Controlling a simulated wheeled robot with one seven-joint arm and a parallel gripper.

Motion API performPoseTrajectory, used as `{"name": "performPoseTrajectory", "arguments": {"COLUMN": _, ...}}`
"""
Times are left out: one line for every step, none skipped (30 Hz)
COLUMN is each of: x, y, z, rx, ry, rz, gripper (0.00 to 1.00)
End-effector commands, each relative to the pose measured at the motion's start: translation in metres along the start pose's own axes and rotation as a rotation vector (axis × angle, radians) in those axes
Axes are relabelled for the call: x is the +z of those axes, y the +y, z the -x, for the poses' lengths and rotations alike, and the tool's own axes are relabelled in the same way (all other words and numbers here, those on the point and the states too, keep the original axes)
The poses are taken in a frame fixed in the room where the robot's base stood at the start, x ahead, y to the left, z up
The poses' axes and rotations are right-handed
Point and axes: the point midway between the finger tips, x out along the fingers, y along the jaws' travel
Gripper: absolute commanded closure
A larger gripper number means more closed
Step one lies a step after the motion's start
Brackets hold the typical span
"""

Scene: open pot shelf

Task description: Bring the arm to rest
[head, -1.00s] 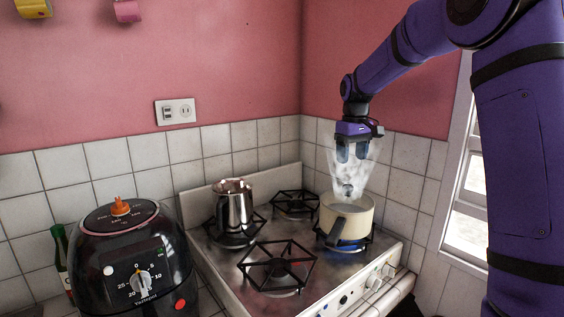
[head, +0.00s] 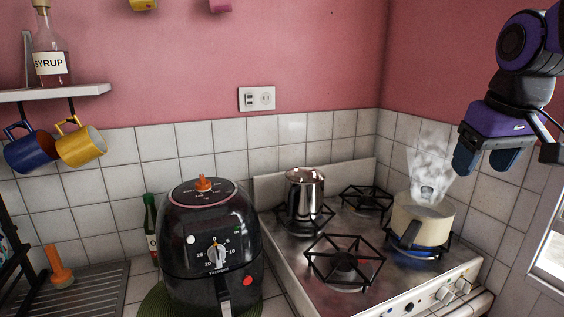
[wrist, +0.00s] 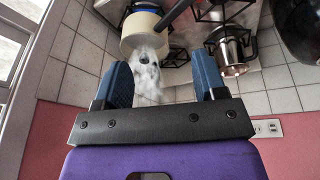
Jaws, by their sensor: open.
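My purple arm ends in my gripper (head: 484,160), at the upper right of the head view, to the right of and above the stove. Its blue-padded fingers are apart with nothing held between them. The wrist view also shows my gripper (wrist: 161,85) open and empty. A cream pot (head: 424,215) with a dark handle stands on the right burner over a blue flame, and steam rises from it. In the wrist view the pot (wrist: 143,30) lies beyond the fingers, apart from them.
A steel moka-type pot (head: 305,195) stands on a left burner of the stove (head: 300,262). A black air fryer (head: 212,245) stands left of it. Mugs (head: 80,145) hang under a shelf (head: 60,92) with a syrup bottle (head: 50,62). A window (head: 550,250) is at the right.

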Motion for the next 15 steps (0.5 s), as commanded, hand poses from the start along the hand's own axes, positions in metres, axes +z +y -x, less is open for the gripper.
{"name": "performPoseTrajectory", "arguments": {"x": 0.017, "y": -0.004, "z": 0.004, "rx": 0.0, "ry": 0.022, "rz": -0.009, "gripper": 0.35}}
{"name": "performPoseTrajectory", "arguments": {"x": 0.025, "y": -0.006, "z": 0.005, "rx": -0.001, "ry": 0.033, "rz": -0.015, "gripper": 0.35}}
{"name": "performPoseTrajectory", "arguments": {"x": 0.037, "y": -0.009, "z": 0.006, "rx": -0.002, "ry": 0.047, "rz": -0.023, "gripper": 0.35}}
{"name": "performPoseTrajectory", "arguments": {"x": 0.046, "y": -0.012, "z": 0.006, "rx": -0.003, "ry": 0.058, "rz": -0.03, "gripper": 0.35}}
{"name": "performPoseTrajectory", "arguments": {"x": 0.055, "y": -0.013, "z": 0.006, "rx": -0.005, "ry": 0.071, "rz": -0.036, "gripper": 0.35}}
{"name": "performPoseTrajectory", "arguments": {"x": 0.066, "y": -0.016, "z": 0.006, "rx": -0.007, "ry": 0.085, "rz": -0.044, "gripper": 0.35}}
{"name": "performPoseTrajectory", "arguments": {"x": 0.075, "y": -0.018, "z": 0.006, "rx": -0.009, "ry": 0.095, "rz": -0.051, "gripper": 0.35}}
{"name": "performPoseTrajectory", "arguments": {"x": 0.082, "y": -0.019, "z": 0.005, "rx": -0.011, "ry": 0.104, "rz": -0.056, "gripper": 0.35}}
{"name": "performPoseTrajectory", "arguments": {"x": 0.091, "y": -0.021, "z": 0.004, "rx": -0.013, "ry": 0.117, "rz": -0.063, "gripper": 0.35}}
{"name": "performPoseTrajectory", "arguments": {"x": 0.098, "y": -0.022, "z": 0.003, "rx": -0.015, "ry": 0.125, "rz": -0.068, "gripper": 0.35}}
{"name": "performPoseTrajectory", "arguments": {"x": 0.104, "y": -0.023, "z": 0.002, "rx": -0.017, "ry": 0.133, "rz": -0.073, "gripper": 0.35}}
{"name": "performPoseTrajectory", "arguments": {"x": 0.111, "y": -0.025, "z": 0.001, "rx": -0.019, "ry": 0.14, "rz": -0.078, "gripper": 0.35}}
{"name": "performPoseTrajectory", "arguments": {"x": 0.115, "y": -0.025, "z": 0.0, "rx": -0.021, "ry": 0.146, "rz": -0.081, "gripper": 0.35}}
{"name": "performPoseTrajectory", "arguments": {"x": 0.119, "y": -0.026, "z": -0.001, "rx": -0.022, "ry": 0.15, "rz": -0.084, "gripper": 0.35}}
{"name": "performPoseTrajectory", "arguments": {"x": 0.122, "y": -0.027, "z": -0.002, "rx": -0.024, "ry": 0.156, "rz": -0.088, "gripper": 0.35}}
